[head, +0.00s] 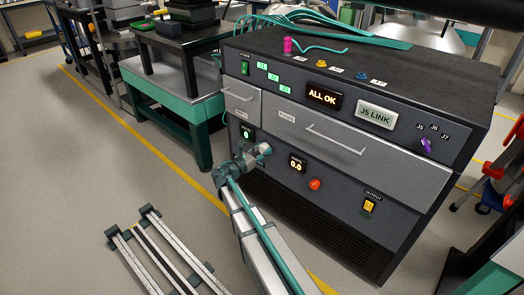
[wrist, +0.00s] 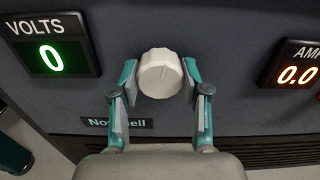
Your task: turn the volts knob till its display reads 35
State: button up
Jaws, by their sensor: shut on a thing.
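The volts knob (wrist: 160,74) is a white ribbed dial with a marker line, on the dark front panel. In the wrist view it sits between the two fingers of my gripper (wrist: 160,80), which is shut on it from both sides. The marker line points up and slightly right. The volts display (wrist: 51,57) glows green and reads 0; it also shows in the head view (head: 247,133). In the head view my gripper (head: 257,154) reaches the panel just below and right of this display, and my arm hides part of the panel there.
The amps display (head: 297,163) reads 0.0, with an orange-red knob (head: 315,184) by it. A yellow output switch (head: 369,206) is farther right. Above are drawers with handles (head: 336,140), an ALL OK display (head: 323,96) and a J5 LINK display (head: 375,114). Cables (head: 290,24) lie on top.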

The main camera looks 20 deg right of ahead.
jog(key=m+b, duration=0.1)
jog(key=m, duration=0.5)
jog(key=shift+f, duration=0.15)
jog(key=m+b, duration=0.2)
jog(key=m, duration=0.2)
jog(key=m+b, duration=0.2)
jog(key=m, duration=0.1)
jog(key=shift+f+m+b, duration=0.1)
jog(key=shift+m+b, duration=0.2)
jog(key=shift+m, duration=0.1)
jog(key=m+b, duration=0.2)
jog(key=m, duration=0.1)
jog(key=shift+m+b, duration=0.3)
jog(key=shift+b, duration=0.1)
jog(key=m+b, duration=0.3)
jog(key=shift+m, duration=0.3)
jog(key=m+b, duration=0.2)
jog(key=shift+m, duration=0.3)
jog(key=shift+m+b, duration=1.2)
jog(key=shift+m, duration=0.4)
